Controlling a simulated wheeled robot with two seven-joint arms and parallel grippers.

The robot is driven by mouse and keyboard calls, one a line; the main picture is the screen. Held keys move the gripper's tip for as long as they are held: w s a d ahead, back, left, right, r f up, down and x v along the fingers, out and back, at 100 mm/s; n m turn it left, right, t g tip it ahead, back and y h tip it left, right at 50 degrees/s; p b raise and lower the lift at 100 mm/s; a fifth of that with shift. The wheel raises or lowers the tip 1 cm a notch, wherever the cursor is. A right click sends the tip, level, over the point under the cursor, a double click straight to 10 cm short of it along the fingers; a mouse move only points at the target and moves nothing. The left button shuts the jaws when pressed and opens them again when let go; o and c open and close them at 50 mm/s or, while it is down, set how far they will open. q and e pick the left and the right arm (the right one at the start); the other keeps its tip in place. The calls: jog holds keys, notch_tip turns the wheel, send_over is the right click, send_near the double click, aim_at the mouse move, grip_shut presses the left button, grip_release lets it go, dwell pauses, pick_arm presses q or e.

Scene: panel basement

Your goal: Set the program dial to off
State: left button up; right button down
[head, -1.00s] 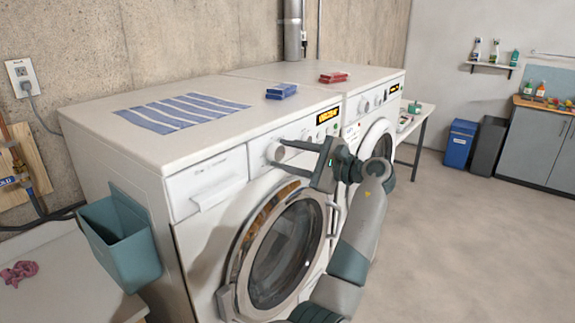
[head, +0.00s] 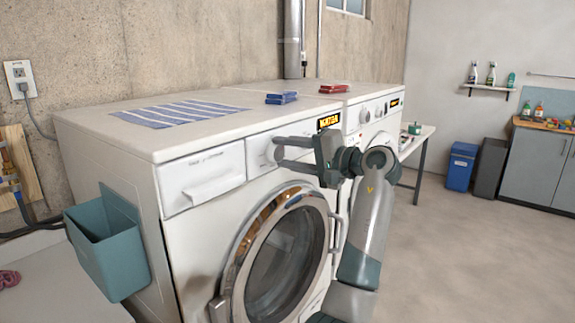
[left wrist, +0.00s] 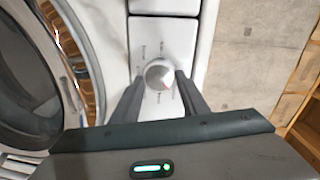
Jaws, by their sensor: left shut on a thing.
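The front washing machine (head: 190,228) has a pale round program dial (head: 269,152) on its control panel, between the detergent drawer (head: 203,178) and the lit display (head: 328,121). My left gripper (head: 277,153) reaches in from the right of the machine front, its two fingers on either side of the dial and shut on it. The left wrist view shows the white dial (left wrist: 159,73) between both fingers, with small marks around it and a reddish mark at its lower right. The marks are too small to read. My right gripper is not in view.
The round door (head: 285,255) is closed below the panel. A teal bin (head: 107,250) hangs on the machine's left side. A striped cloth (head: 180,108) and a blue folded item (head: 281,98) lie on top. A second machine (head: 370,105) stands beyond. Open floor lies right.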

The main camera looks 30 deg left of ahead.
pick_arm(q)
jog(key=n+b, duration=0.2)
jog(key=n, duration=0.1)
jog(key=shift+s+t+b, duration=0.1)
jog(key=shift+t+b, duration=0.2)
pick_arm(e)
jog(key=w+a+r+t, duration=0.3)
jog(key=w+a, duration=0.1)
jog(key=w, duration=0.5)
pick_arm(q)
jog(key=shift+n+b, duration=0.3)
jog(key=n+b, duration=0.3)
jog(key=shift+s, duration=0.1)
jog(key=shift+r+n+t+b, duration=0.3)
jog(key=shift+n+b, duration=0.45)
jog(key=shift+n, duration=0.25)
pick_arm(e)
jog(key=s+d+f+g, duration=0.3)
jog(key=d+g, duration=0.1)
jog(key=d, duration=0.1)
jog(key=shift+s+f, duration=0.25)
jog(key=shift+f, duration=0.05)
pick_arm(q)
jog(key=o, duration=1.1)
jog(key=shift+a+f, duration=0.1)
jog(key=shift+f, duration=0.05)
jog(key=shift+c, duration=0.2)
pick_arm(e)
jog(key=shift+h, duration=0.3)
